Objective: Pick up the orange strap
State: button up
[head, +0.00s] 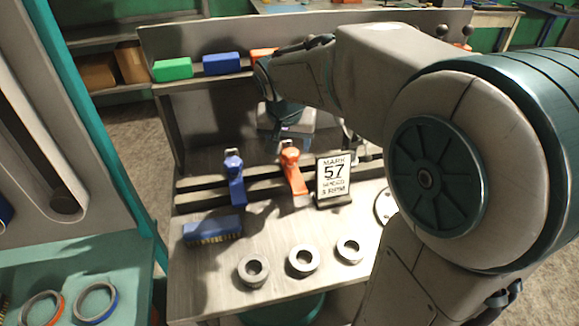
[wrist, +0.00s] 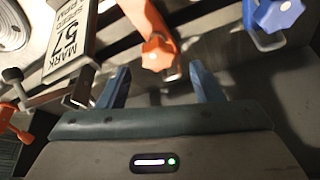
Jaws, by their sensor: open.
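The orange strap (head: 293,172) lies over the dark rail on the bench, beside a matching blue strap (head: 235,180) on its left; each has a metal buckle at its far end. In the wrist view the orange strap (wrist: 157,48) lies ahead of my gripper, with its buckle end roughly in line with the gap between the fingers. My gripper (wrist: 160,85) is open, with nothing between its two blue fingers. In the head view my gripper (head: 288,128) hangs behind the orange strap, partly hidden by my arm. The blue strap (wrist: 277,15) shows at upper right of the wrist view.
A sign marked 57 (head: 333,180) stands close to the right of the orange strap. A blue brush (head: 212,230) and three grey rings (head: 303,260) lie nearer the front. Green (head: 172,69) and blue blocks (head: 222,64) and a partly hidden orange one sit on the shelf.

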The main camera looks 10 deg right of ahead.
aim_at(291, 152)
jog(key=x, duration=0.5)
jog(key=shift+d+f, duration=0.1)
jog(key=shift+f, duration=0.3)
jog(key=shift+s, duration=0.1)
jog(key=c, duration=1)
jog(key=shift+r, duration=0.1)
jog(key=shift+c, duration=0.2)
notch_tip(291, 152, up, 10)
jog(key=shift+r+p, duration=0.1)
jog(key=shift+p, duration=0.3)
